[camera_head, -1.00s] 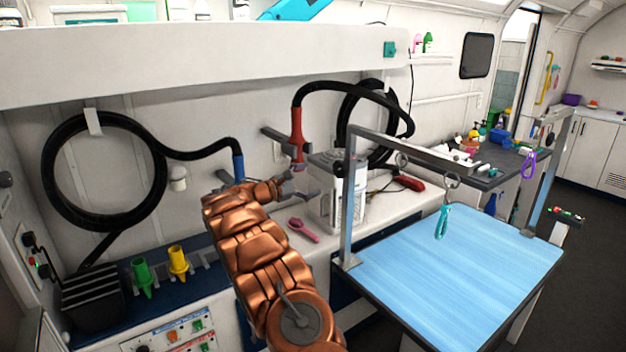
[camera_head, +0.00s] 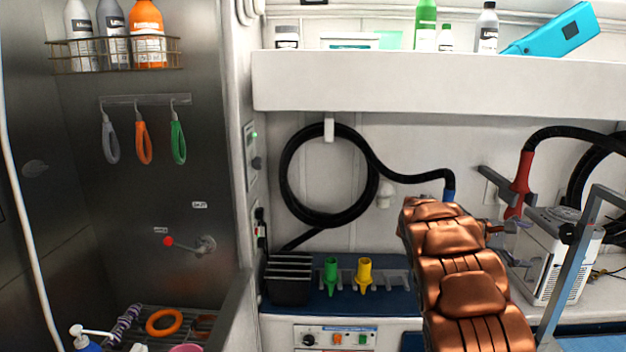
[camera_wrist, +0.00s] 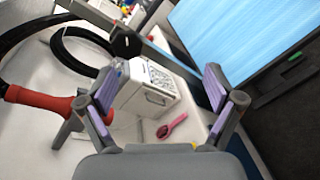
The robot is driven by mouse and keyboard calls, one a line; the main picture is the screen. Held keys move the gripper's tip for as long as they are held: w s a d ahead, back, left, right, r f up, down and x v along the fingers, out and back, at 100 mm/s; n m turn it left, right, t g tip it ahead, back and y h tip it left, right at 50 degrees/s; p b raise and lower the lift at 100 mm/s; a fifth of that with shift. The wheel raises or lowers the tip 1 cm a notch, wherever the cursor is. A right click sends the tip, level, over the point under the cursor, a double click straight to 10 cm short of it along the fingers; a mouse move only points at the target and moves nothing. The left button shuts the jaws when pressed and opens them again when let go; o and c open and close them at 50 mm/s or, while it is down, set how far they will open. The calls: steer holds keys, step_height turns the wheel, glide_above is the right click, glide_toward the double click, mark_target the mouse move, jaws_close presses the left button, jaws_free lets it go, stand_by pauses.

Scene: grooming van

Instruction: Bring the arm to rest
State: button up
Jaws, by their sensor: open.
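My copper-coloured arm rises from the lower right of the head view. My gripper (camera_head: 510,228) is at its far end, partly hidden by the arm, beside the red-handled hose and the white boxy unit. In the wrist view my gripper (camera_wrist: 160,92) shows its two fingers wide apart with purple pads, and nothing is between them. Beyond the fingers are the white unit (camera_wrist: 147,92) and a pink brush (camera_wrist: 172,126) on the counter.
The red hose handle (camera_wrist: 48,103) is close to the left finger in the wrist view. A metal post (camera_head: 572,262) of the blue table stands at right. A white shelf (camera_head: 430,82) overhangs the counter. Yellow (camera_head: 364,274) and green nozzles (camera_head: 331,276) stand on the counter left of my arm.

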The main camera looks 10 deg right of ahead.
steer(key=s+a+f+m+t+y, duration=0.1)
steer(key=s+a+f+y, duration=0.2)
steer(key=s+a, duration=0.8)
steer(key=s+a+f+m+t+y, duration=0.1)
steer(key=s+a+y, duration=0.5)
steer(key=a, duration=1.5)
steer(key=s+a+f+m+t+y, duration=0.1)
steer(key=s+a+f+m+y, duration=0.2)
steer(key=s+a, duration=1.3)
step_height(320, 180, down, 3)
steer(key=y, duration=0.2)
steer(key=shift+a+r+y, duration=0.2)
steer(key=shift+a+y, duration=0.1)
steer(key=shift+a, duration=0.1)
steer(key=shift+c, duration=0.3)
